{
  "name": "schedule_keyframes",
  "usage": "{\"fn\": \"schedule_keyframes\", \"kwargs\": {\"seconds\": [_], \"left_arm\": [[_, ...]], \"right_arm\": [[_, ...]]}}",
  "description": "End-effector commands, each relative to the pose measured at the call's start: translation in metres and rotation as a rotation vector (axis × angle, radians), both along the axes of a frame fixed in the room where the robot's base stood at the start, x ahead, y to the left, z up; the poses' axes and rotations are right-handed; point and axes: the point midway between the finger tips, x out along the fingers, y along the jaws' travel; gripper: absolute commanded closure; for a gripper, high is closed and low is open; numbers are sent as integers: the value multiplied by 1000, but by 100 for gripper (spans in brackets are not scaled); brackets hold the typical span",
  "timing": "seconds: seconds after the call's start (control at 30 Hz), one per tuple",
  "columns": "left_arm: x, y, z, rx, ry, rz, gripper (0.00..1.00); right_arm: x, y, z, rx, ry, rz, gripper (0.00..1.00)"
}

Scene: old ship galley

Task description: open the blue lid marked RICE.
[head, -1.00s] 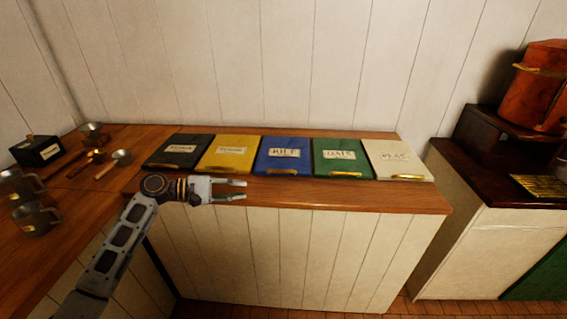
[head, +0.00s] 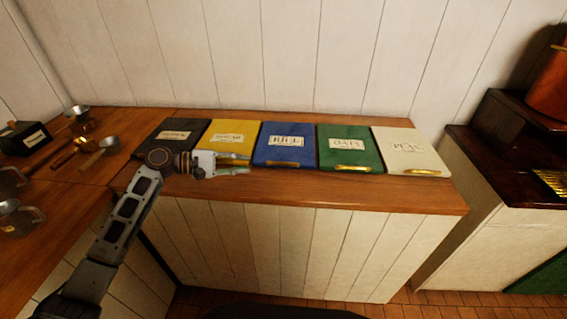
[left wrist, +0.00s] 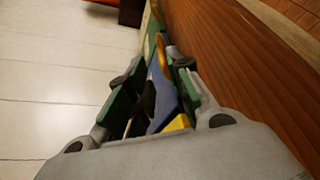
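The blue lid marked RICE (head: 284,145) lies shut in the counter top, third in a row of coloured lids, with a brass handle (head: 282,163) along its front edge. My left gripper (head: 248,163) is open and empty, just left of that handle and in front of the yellow lid. In the left wrist view the blue lid (left wrist: 164,95) shows partly between the open fingers (left wrist: 152,75); the fingers hide some of it. My right gripper is in neither view.
Beside the blue lid are the yellow lid (head: 226,135) and the green OATS lid (head: 348,146). A black lid (head: 172,136) and a white PEAS lid (head: 408,148) are at the ends. Metal cups and scoops (head: 85,146) stand on the left counter. The wooden front strip (head: 330,190) is bare.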

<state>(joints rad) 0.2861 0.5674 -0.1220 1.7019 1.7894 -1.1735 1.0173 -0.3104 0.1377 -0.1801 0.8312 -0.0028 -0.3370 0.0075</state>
Motion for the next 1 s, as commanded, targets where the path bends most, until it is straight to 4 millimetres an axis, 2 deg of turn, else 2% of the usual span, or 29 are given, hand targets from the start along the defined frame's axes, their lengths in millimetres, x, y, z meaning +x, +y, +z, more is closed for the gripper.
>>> {"fn": "schedule_keyframes", "kwargs": {"seconds": [0.27,0.47,1.0], "left_arm": [[1,-3,0,-1,0,-1,79],[5,-15,-3,-2,0,-1,79],[27,-78,-17,-2,0,-1,79]], "right_arm": [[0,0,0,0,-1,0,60],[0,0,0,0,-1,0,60],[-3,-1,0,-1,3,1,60]]}}
